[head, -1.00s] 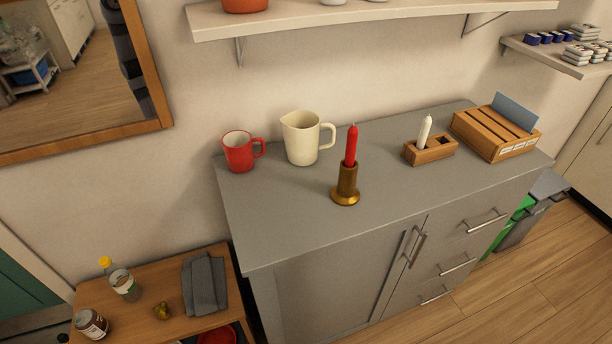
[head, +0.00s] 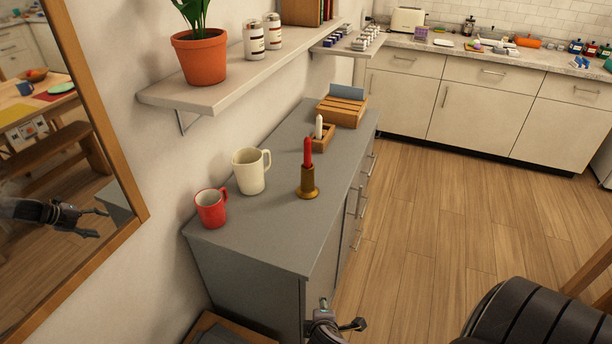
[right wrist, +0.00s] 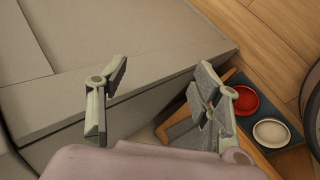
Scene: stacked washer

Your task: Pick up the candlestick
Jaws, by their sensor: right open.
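The candlestick (head: 309,184) is a brass holder with a tall red candle in it. It stands upright on the grey cabinet (head: 270,235), towards its front edge, in the head view. My right gripper (head: 338,326) shows at the bottom of the head view, partly cut off, by the cabinet's near front corner and well apart from the candlestick. In the right wrist view my right gripper (right wrist: 160,90) is open, with its fingers spread and nothing between them. The candlestick is not in that view. My left gripper is not in view.
A red mug (head: 211,209) and a cream pitcher (head: 250,172) stand left of the candlestick. Behind it is a wooden block (head: 322,140) with a white candle. A wall shelf (head: 222,88) overhangs the back. Open floor (head: 440,230) lies to the right.

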